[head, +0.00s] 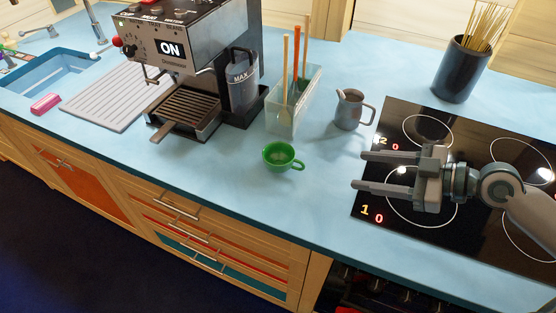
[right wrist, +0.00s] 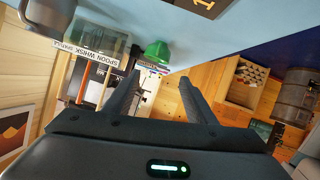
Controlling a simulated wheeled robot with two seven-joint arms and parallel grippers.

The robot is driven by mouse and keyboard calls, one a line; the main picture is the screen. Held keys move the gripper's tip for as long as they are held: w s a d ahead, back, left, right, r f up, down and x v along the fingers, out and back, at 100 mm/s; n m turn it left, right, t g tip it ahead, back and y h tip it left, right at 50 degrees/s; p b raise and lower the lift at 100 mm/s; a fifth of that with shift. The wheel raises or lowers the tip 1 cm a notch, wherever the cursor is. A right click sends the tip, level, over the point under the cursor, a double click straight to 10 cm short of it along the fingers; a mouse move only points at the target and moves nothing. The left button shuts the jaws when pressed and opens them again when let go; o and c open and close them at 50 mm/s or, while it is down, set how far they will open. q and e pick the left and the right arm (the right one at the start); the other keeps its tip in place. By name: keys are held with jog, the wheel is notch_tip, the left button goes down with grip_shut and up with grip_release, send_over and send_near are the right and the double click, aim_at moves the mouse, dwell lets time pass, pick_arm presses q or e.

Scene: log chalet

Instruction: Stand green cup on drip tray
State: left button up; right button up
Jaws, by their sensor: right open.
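The green cup (head: 278,156) stands upright on the blue counter, with its handle toward the right. It also shows in the right wrist view (right wrist: 158,51), beyond the fingers. The drip tray (head: 187,107) is the slatted part at the foot of the coffee machine, left of and behind the cup; nothing stands on it. My right gripper (head: 362,170) is open and empty over the left part of the hob, to the right of the cup and apart from it. Its two fingers point left toward the cup. My left gripper is not in view.
The coffee machine (head: 185,45) has a portafilter handle at its front. A clear utensil holder (head: 287,121) and a grey jug (head: 350,110) stand behind the cup. A dark pot of sticks (head: 456,75) stands behind the hob (head: 410,120). The counter between cup and gripper is clear.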

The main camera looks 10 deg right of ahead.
jog(key=p, duration=0.5)
send_near(301, 162)
jog(key=a, duration=0.1)
jog(key=w+a, duration=0.1)
jog(key=shift+w+a+f, duration=0.2)
jog(key=shift+a, duration=0.2)
jog(key=shift+w+a+f+p, duration=0.3)
jog(key=shift+a+f+p, duration=0.05)
jog(key=shift+a+f, duration=0.05)
jog(key=shift+w+a+f+p, duration=0.2)
jog(key=shift+w+a+p, duration=0.25)
jog(key=shift+w+p, duration=0.25)
jog(key=p+x, duration=0.1)
jog(key=x, duration=0.1)
jog(key=shift+w+a+f+p, duration=0.1)
jog(key=shift+w+f+p, duration=0.2)
jog(key=shift+p, duration=0.05)
jog(key=shift+w+a+f, duration=0.2)
jog(key=shift+a+f, duration=0.1)
